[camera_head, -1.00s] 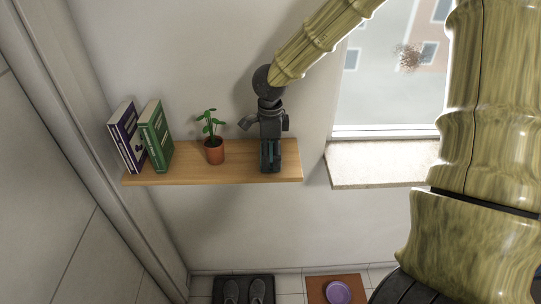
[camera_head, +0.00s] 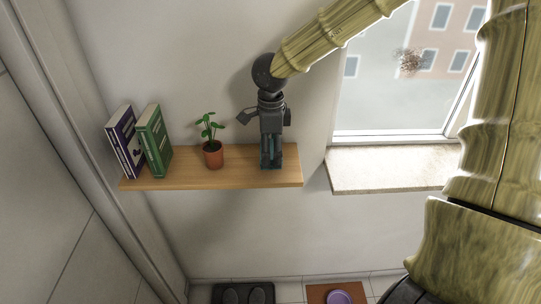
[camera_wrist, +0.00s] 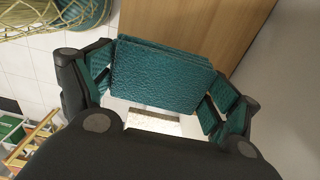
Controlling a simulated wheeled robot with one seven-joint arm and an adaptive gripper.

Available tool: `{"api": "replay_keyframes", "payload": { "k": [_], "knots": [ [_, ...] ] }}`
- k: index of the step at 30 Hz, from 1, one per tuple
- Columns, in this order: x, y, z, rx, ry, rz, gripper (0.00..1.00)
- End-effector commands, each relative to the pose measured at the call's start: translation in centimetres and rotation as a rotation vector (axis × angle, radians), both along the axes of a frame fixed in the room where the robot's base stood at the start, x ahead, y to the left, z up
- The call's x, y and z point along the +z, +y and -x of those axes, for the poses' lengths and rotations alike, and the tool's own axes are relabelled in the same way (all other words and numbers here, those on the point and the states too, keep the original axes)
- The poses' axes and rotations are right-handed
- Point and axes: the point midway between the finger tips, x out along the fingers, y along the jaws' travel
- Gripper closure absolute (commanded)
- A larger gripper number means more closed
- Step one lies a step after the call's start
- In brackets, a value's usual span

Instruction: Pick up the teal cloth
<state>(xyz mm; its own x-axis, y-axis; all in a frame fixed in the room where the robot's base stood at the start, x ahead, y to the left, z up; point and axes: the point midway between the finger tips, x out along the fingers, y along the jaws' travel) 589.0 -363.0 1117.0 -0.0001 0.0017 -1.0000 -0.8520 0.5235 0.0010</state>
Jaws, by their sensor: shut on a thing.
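The teal cloth (camera_wrist: 160,75) is a folded, textured bundle, seen large in the wrist view. My gripper (camera_wrist: 160,95) has a finger on each side of it and is shut on it. In the head view my gripper (camera_head: 271,160) points down at the right part of the wooden shelf (camera_head: 210,181). There the cloth is mostly hidden by the dark fingers. I cannot tell whether the cloth still touches the shelf.
A potted plant (camera_head: 213,154) stands left of my gripper on the shelf. Green (camera_head: 155,142) and purple (camera_head: 125,142) books stand further left. The window sill (camera_head: 385,170) is to the right. A shoe mat (camera_head: 243,294) and a purple bowl (camera_head: 340,297) lie on the floor below.

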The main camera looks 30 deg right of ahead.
Motion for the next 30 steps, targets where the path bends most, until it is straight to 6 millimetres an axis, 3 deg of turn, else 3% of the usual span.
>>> {"api": "replay_keyframes", "payload": {
  "k": [18, 24, 30],
  "knots": [
    [1.3, 4.9, 10.8, 0.003, 0.0, -0.001, 0.3],
    [1.5, 5.8, 12.8, 0.003, 0.001, -0.001, 0.3],
    [1.4, 6.1, 13.5, 0.002, 0.0, 0.0, 0.3]
  ]
}}
